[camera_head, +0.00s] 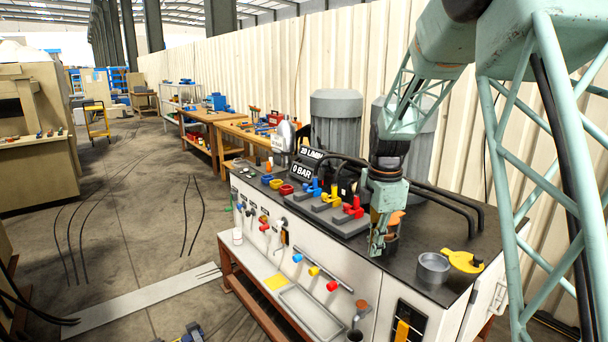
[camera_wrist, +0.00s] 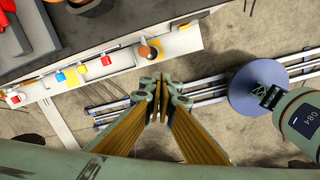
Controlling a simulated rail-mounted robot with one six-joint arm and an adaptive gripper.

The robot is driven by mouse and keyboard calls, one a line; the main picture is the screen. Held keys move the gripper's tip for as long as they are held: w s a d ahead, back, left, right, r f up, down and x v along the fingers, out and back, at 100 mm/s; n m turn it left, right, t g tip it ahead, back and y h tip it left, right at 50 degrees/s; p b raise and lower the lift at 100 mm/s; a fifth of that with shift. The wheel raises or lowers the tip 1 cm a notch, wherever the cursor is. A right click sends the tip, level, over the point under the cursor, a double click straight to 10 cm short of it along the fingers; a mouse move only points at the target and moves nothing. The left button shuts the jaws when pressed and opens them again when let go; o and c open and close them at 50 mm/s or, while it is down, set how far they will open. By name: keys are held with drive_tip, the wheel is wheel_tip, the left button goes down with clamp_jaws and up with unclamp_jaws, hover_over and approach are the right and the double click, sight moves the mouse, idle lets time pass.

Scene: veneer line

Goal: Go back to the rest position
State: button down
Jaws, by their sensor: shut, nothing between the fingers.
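My gripper (camera_head: 377,244) hangs from my pale green arm in front of the dark-topped hydraulic bench (camera_head: 440,205), over its front right part. In the wrist view my gripper (camera_wrist: 164,88) is shut, its fingertips together with nothing between them. It points down towards the floor just outside the bench's front ledge. The wrist view shows open floor and metal rails beneath the fingertips. An orange-brown knob stands on the bench close behind the gripper in the head view.
A grey cup (camera_head: 433,268) and a yellow lid (camera_head: 463,261) sit on the bench's right end. Red, blue and yellow valve levers (camera_head: 352,208) stand on its top. A blue-grey disc (camera_wrist: 258,88) and a green cylinder (camera_wrist: 302,122) show in the wrist view. Floor at the left is mostly clear.

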drive_tip(key=s+r+m+t, duration=0.1)
drive_tip(key=s+r+m, duration=0.4)
drive_tip(key=s+r, duration=0.55)
drive_tip(key=s+r+m+t, duration=0.1)
drive_tip(key=s+r+m, duration=0.55)
drive_tip(key=s, duration=0.75)
drive_tip(key=s+r+m+t, duration=0.1)
drive_tip(key=s+m, duration=0.8)
drive_tip(key=s, duration=1.8)
drive_tip(key=shift+r, duration=0.8)
